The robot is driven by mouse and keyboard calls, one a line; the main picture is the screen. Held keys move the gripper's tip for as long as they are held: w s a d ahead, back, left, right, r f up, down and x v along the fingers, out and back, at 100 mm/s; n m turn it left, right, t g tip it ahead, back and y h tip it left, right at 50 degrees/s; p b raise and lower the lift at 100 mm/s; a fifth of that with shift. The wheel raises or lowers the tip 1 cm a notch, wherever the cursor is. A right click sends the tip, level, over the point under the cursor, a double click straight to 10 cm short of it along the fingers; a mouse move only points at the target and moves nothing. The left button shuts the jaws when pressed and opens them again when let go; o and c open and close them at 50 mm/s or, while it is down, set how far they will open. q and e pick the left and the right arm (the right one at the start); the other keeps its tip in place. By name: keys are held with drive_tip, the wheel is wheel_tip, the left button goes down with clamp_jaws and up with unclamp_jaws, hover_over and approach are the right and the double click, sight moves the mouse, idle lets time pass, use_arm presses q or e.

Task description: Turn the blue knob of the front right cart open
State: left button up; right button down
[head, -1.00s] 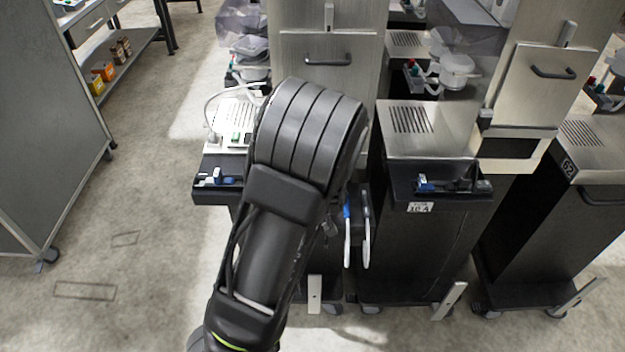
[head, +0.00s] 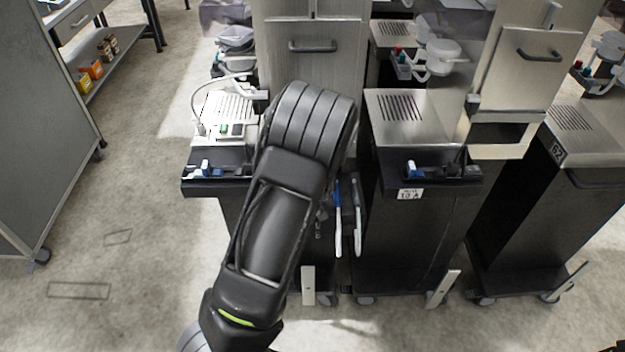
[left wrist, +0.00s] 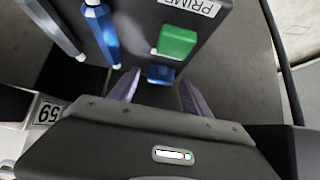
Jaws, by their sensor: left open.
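In the left wrist view a small blue block-like part, apparently the blue knob (left wrist: 161,73), sits below a green block (left wrist: 178,41) on a dark panel. My left gripper (left wrist: 158,79) is open, its two purple-grey fingers apart with the blue part showing between their tips. I cannot tell whether either finger touches it. In the head view my left arm (head: 272,225) hides this gripper and the panel in front of it. The carts (head: 415,240) stand in a row; the right gripper is not in view.
A grey cabinet (head: 45,140) stands left, with bare floor (head: 130,240) between.

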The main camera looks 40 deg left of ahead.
use_arm(q)
drive_tip(key=shift+c, duration=0.6)
clamp_jaws()
